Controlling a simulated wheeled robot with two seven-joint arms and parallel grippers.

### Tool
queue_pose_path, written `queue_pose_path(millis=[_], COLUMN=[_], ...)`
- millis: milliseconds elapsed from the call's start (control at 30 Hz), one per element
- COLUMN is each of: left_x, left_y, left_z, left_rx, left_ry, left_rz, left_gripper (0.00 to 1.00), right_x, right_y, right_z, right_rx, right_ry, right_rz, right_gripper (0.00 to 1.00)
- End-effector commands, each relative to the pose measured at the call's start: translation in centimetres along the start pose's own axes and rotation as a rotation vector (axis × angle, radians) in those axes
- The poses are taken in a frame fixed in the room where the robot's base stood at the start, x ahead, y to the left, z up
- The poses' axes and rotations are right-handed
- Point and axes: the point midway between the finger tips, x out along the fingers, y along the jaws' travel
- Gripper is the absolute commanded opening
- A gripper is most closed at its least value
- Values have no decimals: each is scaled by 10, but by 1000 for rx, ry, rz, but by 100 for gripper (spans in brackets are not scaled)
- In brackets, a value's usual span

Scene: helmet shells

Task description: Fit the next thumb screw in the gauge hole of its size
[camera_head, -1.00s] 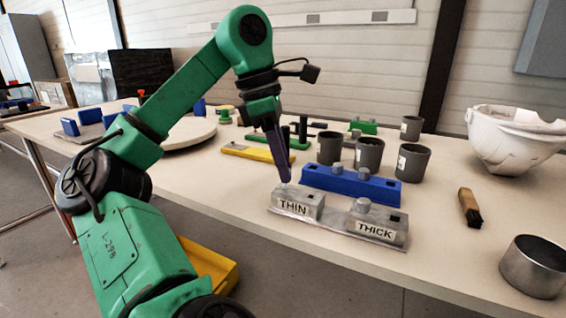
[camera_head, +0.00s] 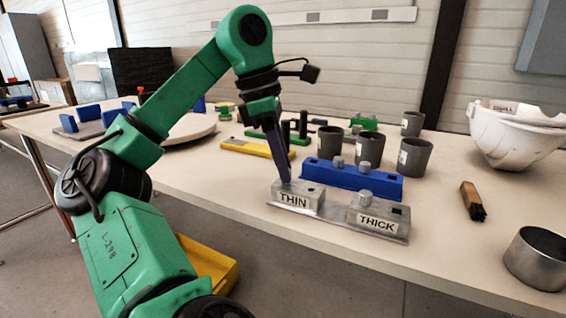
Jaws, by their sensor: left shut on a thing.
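A grey metal gauge block (camera_head: 338,221) lies near the table's front edge, with a raised THIN part (camera_head: 296,199) at left and a THICK part (camera_head: 378,219) at right. A grey thumb screw (camera_head: 365,197) stands upright in the THICK part, left of a dark hole. My left gripper (camera_head: 285,180) points down with its fingertips at the top of the THIN part. It is shut on a thumb screw, which the fingers mostly hide; how deep it sits cannot be told. A dark opening shows at the THIN part's right. My right gripper is not in view.
A blue rack (camera_head: 385,187) stands just behind the gauge, with two grey knobs (camera_head: 337,162) on or behind it. Several dark cups (camera_head: 413,157) stand farther back.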

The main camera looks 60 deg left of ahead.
Motion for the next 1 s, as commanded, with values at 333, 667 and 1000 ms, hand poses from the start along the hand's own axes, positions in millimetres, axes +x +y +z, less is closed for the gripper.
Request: queue_pose_path(millis=[333, 667, 1000], left_x=[6, 6, 6], left_y=[0, 0, 0], left_z=[-2, -2, -2], left_rx=[0, 0, 0], left_ry=[0, 0, 0], left_rz=[0, 0, 0], left_gripper=[0, 0, 62], right_x=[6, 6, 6], right_y=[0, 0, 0], right_z=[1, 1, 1], right_rx=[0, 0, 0], right_ry=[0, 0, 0], right_rz=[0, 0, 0], right_gripper=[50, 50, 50])
